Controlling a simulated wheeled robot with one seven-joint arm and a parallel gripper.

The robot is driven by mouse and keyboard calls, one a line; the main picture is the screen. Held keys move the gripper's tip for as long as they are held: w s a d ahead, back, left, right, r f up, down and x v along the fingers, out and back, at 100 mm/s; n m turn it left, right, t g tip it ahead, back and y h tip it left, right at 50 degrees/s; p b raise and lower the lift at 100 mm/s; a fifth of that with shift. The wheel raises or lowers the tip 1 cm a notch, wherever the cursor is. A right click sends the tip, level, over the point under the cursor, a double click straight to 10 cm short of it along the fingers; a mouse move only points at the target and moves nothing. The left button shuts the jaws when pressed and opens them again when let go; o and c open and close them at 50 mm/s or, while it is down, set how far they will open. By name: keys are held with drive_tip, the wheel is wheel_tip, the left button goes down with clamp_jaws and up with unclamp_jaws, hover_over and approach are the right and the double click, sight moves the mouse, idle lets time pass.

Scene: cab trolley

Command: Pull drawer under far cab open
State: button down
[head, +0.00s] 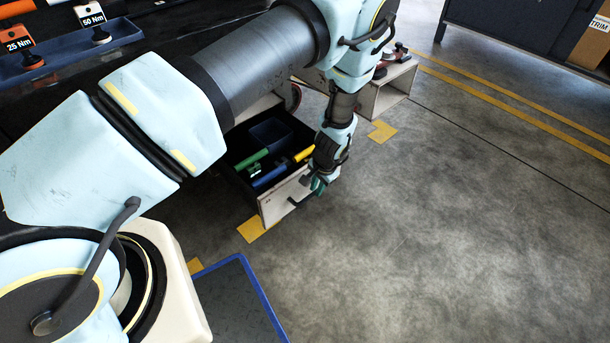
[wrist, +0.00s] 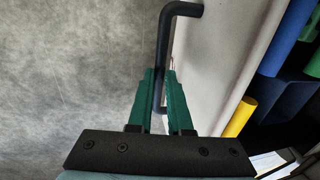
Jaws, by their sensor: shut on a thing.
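The drawer (head: 266,210) stands pulled out, its light front panel facing the open floor. In the head view I look into it. My gripper (head: 318,186) is at the drawer front, shut on the dark bar handle (head: 297,202). In the wrist view the green fingers of my gripper (wrist: 160,105) are on either side of the black handle (wrist: 163,50), next to the pale drawer front (wrist: 215,60). My wrist hides part of the drawer's right end in the head view.
The drawer holds a dark blue bin (head: 270,132) and green, blue and yellow (head: 303,154) cylinders. A pale open-sided box (head: 385,92) stands behind my wrist. A blue-edged dark mat or panel (head: 235,295) lies nearer. The grey floor to the right is clear, with yellow lines.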

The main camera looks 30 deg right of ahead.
drive_tip(key=s+d, duration=0.1)
drive_tip(key=s, duration=0.5)
drive_tip(key=shift+p, duration=0.35)
drive_tip(key=shift+d, duration=0.1)
drive_tip(key=c, duration=0.8)
unclamp_jaws()
drive_tip(key=shift+c, duration=0.2)
wheel_tip(320, 180, up, 11)
drive_tip(key=s+p, duration=0.2)
drive_tip(key=shift+d+f, duration=0.2)
